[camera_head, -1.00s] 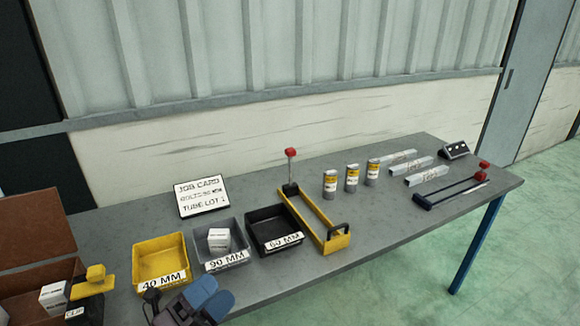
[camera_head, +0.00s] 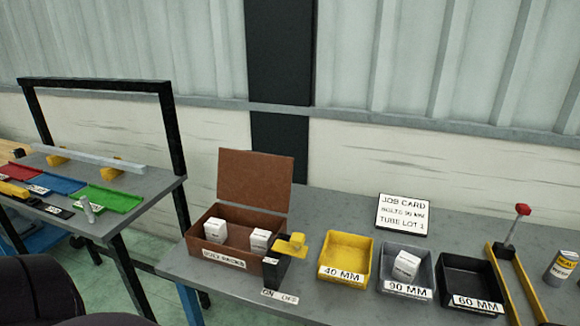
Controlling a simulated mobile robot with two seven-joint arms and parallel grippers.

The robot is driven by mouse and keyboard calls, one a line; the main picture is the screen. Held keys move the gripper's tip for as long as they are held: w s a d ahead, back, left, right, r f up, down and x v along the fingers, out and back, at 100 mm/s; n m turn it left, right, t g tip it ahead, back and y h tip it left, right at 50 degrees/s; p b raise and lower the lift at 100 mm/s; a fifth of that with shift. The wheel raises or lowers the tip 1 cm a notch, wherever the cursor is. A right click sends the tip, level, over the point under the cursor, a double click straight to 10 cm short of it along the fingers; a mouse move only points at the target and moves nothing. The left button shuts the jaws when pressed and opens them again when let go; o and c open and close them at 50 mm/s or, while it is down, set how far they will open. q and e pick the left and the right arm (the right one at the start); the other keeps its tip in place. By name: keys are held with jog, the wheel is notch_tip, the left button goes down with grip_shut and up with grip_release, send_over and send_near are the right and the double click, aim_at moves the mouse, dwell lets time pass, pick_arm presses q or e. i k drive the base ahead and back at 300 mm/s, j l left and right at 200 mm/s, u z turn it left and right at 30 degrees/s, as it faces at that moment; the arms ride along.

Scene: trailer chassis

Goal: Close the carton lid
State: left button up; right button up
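The brown carton (camera_head: 224,263) stands on the left part of the grey bench, with its lid (camera_head: 255,180) raised upright at the back. Two white boxes sit inside, one at the left (camera_head: 215,230) and one at the right (camera_head: 260,240). A label is on the carton's front wall. A black holder with a yellow piece (camera_head: 292,246) stands against the carton's right side. Neither gripper is in view. Dark rounded shapes at the bottom left appear to be part of my own body.
Yellow (camera_head: 346,258), grey (camera_head: 405,291) and black (camera_head: 470,285) bins stand right of the carton; the grey one holds a white box. A job card (camera_head: 404,215) stands behind them. A second table (camera_head: 110,222) with coloured trays is at left, across a floor gap.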

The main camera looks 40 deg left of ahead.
aim_at(261, 180)
jog(key=u, duration=1.8)
